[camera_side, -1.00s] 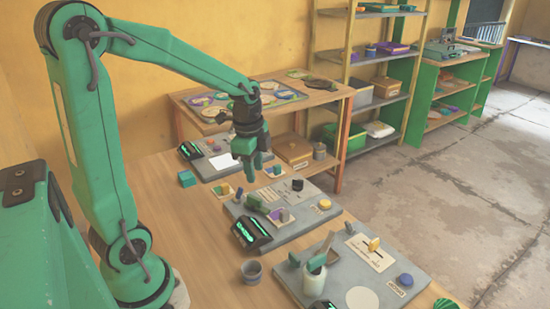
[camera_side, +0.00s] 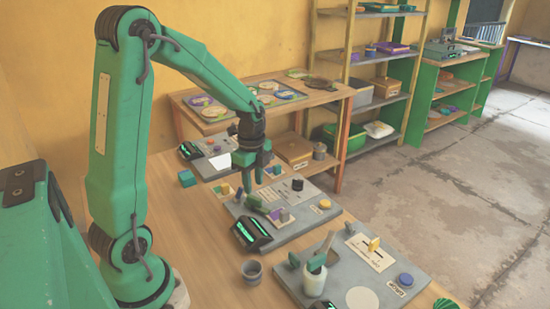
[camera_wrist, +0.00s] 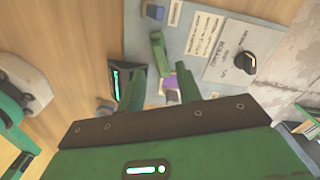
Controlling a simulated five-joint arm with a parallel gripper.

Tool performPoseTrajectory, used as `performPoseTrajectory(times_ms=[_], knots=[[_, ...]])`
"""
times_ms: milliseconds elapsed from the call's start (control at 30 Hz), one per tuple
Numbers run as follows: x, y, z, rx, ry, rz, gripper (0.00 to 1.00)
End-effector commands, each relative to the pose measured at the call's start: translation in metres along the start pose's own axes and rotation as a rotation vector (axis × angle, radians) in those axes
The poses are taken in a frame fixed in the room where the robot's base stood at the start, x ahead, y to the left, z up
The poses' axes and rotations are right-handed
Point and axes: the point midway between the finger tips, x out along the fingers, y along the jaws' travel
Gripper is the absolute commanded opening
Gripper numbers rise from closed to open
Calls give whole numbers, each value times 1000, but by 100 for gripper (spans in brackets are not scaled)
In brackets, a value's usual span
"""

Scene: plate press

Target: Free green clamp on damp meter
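A green clamp lever (camera_side: 253,202) stands on the middle grey board (camera_side: 295,233), beside a small purple-and-grey block (camera_side: 281,214) and a dark meter with a green lit display (camera_side: 252,234). I cannot read which meter is the damp meter. My gripper (camera_side: 252,189) hangs just above and behind the lever, pointing down. In the wrist view its fingers (camera_wrist: 158,80) are apart and empty. The lever (camera_wrist: 160,52) shows beyond and between the fingertips, and the purple block (camera_wrist: 171,88) is partly hidden. The meter (camera_wrist: 117,79) is to the left of the fingers.
A grey cup (camera_side: 251,270) and a green cube (camera_side: 187,178) stand on the wooden table.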

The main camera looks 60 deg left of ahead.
Motion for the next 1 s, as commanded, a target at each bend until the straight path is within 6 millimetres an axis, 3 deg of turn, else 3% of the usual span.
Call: performPoseTrajectory(times_ms=[400, 833, 1000], knots=[[47, 1, 0, -1, 0, 3, 35], [54, 0, 0, -1, 0, 1, 35], [54, 0, 0, -1, 0, 0, 3]])
